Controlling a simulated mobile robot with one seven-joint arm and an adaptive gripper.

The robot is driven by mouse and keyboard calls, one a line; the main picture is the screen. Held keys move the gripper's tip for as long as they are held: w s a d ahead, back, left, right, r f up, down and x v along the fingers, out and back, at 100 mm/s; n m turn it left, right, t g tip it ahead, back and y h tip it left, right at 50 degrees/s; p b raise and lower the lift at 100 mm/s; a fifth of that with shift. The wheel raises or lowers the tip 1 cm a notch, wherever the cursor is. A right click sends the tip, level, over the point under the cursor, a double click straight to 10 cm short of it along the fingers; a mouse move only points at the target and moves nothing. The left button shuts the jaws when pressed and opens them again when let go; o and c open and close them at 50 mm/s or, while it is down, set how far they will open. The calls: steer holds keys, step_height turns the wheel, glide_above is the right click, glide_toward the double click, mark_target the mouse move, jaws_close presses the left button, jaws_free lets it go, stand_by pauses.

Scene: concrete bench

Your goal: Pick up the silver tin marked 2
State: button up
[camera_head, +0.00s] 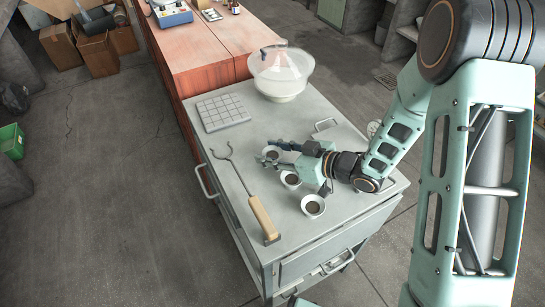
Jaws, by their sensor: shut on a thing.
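Three small silver tins stand in a slanting row on the grey metal bench (330,225). The far tin (271,153) is at my gripper (268,153), whose fingers are shut on it. The middle tin (290,180) is just in front of the gripper, close to its near side. The near tin (313,206) stands nearest the bench's front edge. All show dark round insides or tops. Their number marks are too small to read, so I cannot tell which is marked 2. I cannot tell whether the held tin is clear of the bench top.
Long tongs with a wooden handle (263,217) lie left of the tins. Behind stands a red-brown cabinet (205,52).

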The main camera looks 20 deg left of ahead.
mark_target(271, 155)
steer(key=shift+r, duration=0.15)
steer(key=shift+r, duration=0.25)
steer(key=r, duration=0.3)
steer(key=shift+s+p, duration=0.2)
steer(key=shift+p, duration=0.2)
steer(key=s+r+p, duration=0.8)
steer(key=s, duration=0.1)
steer(key=shift+s+d, duration=0.15)
steer(key=shift+s, duration=0.05)
steer(key=p, duration=0.3)
steer(key=shift+s+r, duration=0.2)
steer(key=shift+s, duration=0.05)
steer(key=s+p, duration=0.1)
steer(key=p, duration=0.5)
steer(key=shift+s+d+r, duration=0.1)
steer(key=shift+s, duration=0.1)
